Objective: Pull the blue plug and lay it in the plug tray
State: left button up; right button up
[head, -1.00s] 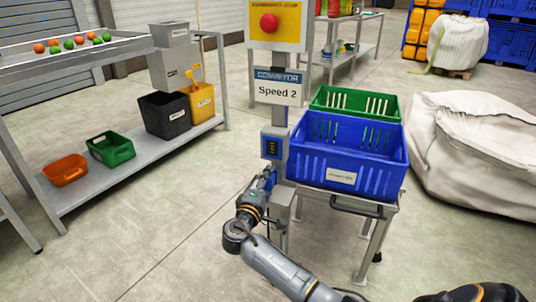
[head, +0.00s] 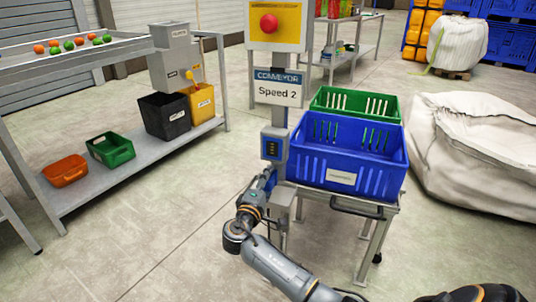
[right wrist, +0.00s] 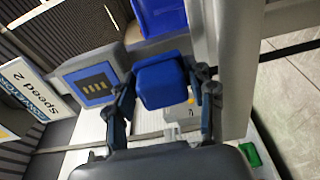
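The blue plug (right wrist: 162,82) sits between the fingertips of my right gripper (right wrist: 163,88) in the right wrist view. Both fingers appear to press on its sides. Whether the plug is still seated in a socket cannot be told. In the head view my right gripper (head: 266,182) is at the grey post, just below the blue slotted panel (head: 273,148); the plug is mostly hidden there. The same panel shows left of the plug in the right wrist view (right wrist: 93,87). I cannot make out the plug tray for certain; a grey box (head: 283,196) is beside the gripper. My left gripper is out of view.
The blue crate (head: 345,155) and green crate (head: 355,102) stand on a stand right of the post. The "Speed 2" sign (head: 278,91) and red button (head: 269,24) are above. A shelf with black bin (head: 164,117) is left. Floor between is clear.

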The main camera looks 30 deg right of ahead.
jog(key=shift+o, duration=0.2)
jog(key=shift+s+f, duration=0.15)
jog(key=shift+f, duration=0.35)
jog(key=shift+s+a+f, duration=0.1)
jog(key=shift+s+a, duration=0.05)
jog(key=shift+a, duration=0.1)
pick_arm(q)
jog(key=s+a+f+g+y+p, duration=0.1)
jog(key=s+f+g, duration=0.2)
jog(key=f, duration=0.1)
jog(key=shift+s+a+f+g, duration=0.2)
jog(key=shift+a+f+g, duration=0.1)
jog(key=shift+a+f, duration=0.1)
pick_arm(e)
jog(key=r+v, duration=0.1)
jog(key=v, duration=1.9)
jog(key=shift+r, duration=0.3)
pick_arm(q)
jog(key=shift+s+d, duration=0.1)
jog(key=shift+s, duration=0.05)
